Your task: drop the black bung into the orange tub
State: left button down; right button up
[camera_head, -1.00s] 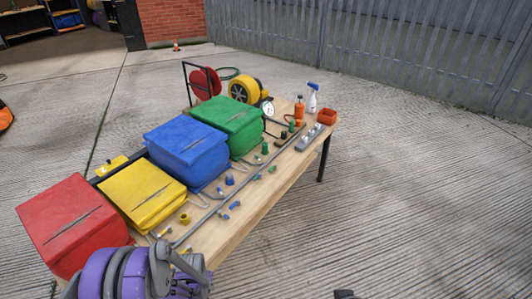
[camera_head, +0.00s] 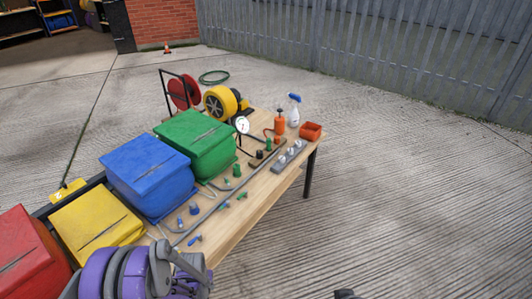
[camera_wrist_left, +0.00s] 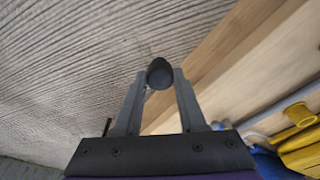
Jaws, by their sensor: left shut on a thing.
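My left gripper (camera_wrist_left: 160,84) is shut on the black bung (camera_wrist_left: 159,72). In the left wrist view the bung's round dark end sits between the fingertips. In the head view my purple and grey left arm shows at the bottom left, and the bung cannot be made out. The orange tub (camera_head: 311,131) is a small open box at the far right end of the wooden table (camera_head: 225,243), well away from my left arm.
Red (camera_head: 28,262), yellow (camera_head: 97,229), blue (camera_head: 150,175) and green (camera_head: 197,143) boxes line the table's left side. A spray bottle (camera_head: 294,113) and an orange bottle (camera_head: 279,123) stand beside the tub. A grey strip with knobs (camera_head: 289,157) lies in front. Concrete right of the table is clear.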

aim_at(307, 135)
jog(key=i+l, duration=0.65)
jog(key=l, duration=0.2)
jog(key=i+l, duration=1.35)
jog(key=l, duration=0.3)
